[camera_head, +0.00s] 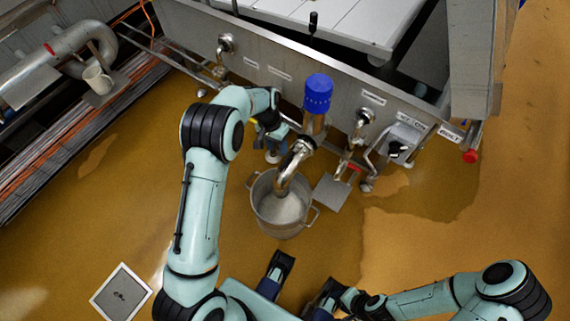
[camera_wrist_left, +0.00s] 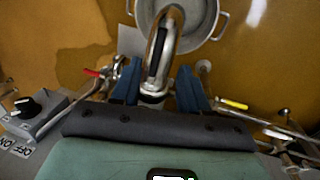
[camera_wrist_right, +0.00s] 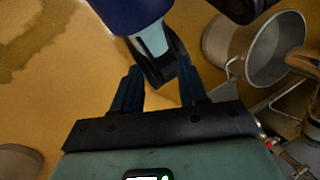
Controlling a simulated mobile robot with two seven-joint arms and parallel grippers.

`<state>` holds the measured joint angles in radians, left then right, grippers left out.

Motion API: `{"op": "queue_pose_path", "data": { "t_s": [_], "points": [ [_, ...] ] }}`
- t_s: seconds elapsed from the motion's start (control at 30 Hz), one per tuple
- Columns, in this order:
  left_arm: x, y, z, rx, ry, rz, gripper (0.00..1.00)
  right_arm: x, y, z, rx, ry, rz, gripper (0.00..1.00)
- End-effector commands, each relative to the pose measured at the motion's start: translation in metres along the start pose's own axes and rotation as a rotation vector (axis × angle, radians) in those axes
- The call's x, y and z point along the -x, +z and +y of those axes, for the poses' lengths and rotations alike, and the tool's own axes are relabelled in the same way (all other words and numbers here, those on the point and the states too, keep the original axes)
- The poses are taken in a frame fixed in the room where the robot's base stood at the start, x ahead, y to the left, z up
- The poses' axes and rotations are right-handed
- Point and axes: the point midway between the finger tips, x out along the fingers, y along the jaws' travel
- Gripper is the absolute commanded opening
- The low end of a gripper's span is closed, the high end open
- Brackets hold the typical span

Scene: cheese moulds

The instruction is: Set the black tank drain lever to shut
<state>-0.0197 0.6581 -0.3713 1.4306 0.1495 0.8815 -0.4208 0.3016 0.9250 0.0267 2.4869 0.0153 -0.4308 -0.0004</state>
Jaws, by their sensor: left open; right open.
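A curved steel outlet pipe (camera_head: 292,165) ends over a steel pot on the floor. In the left wrist view a black lever (camera_wrist_left: 160,52) appears to lie lengthwise along this pipe (camera_wrist_left: 173,20); I cannot make it out clearly in the head view. My left gripper (camera_wrist_left: 158,88) is open, with one blue finger on each side of the pipe; whether they touch it is unclear. In the head view the left gripper is partly hidden behind its arm. My right gripper (camera_wrist_right: 160,90) is open, low at the front, near dark parts that look like my own body.
The steel pot (camera_head: 265,210) stands under the outlet. A blue cap (camera_head: 318,92), a red-handled valve (camera_head: 354,167) and a black ON/OFF knob (camera_head: 397,149) are along the tank front. A yellow handle (camera_wrist_left: 234,104) shows beside the left gripper. The floor in front is mostly clear.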

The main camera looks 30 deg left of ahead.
Motion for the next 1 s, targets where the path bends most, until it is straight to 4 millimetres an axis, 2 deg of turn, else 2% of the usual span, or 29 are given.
{"op": "queue_pose_path", "data": {
  "t_s": [0.03, 0.1, 0.17, 0.27, 0.37, 0.7, 0.83, 1.0],
  "points": [
    [0.011, -0.009, -0.001, -0.019, 0.001, 0.010, 0.44, -0.007, -0.002, 0.002, 0.000, 0.000, 0.002, 0.43],
    [0.024, -0.015, -0.001, -0.038, 0.004, 0.012, 0.44, -0.010, -0.003, 0.002, 0.001, -0.001, 0.005, 0.43],
    [0.028, -0.017, -0.001, -0.045, 0.006, 0.011, 0.44, -0.011, -0.003, 0.003, 0.001, -0.001, 0.007, 0.43],
    [0.023, -0.017, -0.001, -0.049, 0.009, 0.010, 0.44, -0.012, -0.004, 0.003, 0.001, -0.002, 0.010, 0.43],
    [0.007, -0.017, 0.000, -0.049, 0.009, 0.007, 0.44, -0.014, -0.006, 0.003, 0.001, -0.002, 0.015, 0.43],
    [-0.066, -0.017, 0.000, -0.047, 0.008, 0.006, 0.44, -0.025, -0.027, 0.008, -0.004, 0.000, 0.070, 0.43],
    [-0.085, -0.017, 0.000, -0.046, 0.008, 0.008, 0.44, -0.028, -0.034, 0.009, -0.006, 0.001, 0.089, 0.43],
    [-0.098, -0.018, 0.000, -0.047, 0.008, 0.009, 0.44, -0.030, -0.038, 0.010, -0.007, 0.001, 0.101, 0.43]
  ]
}}
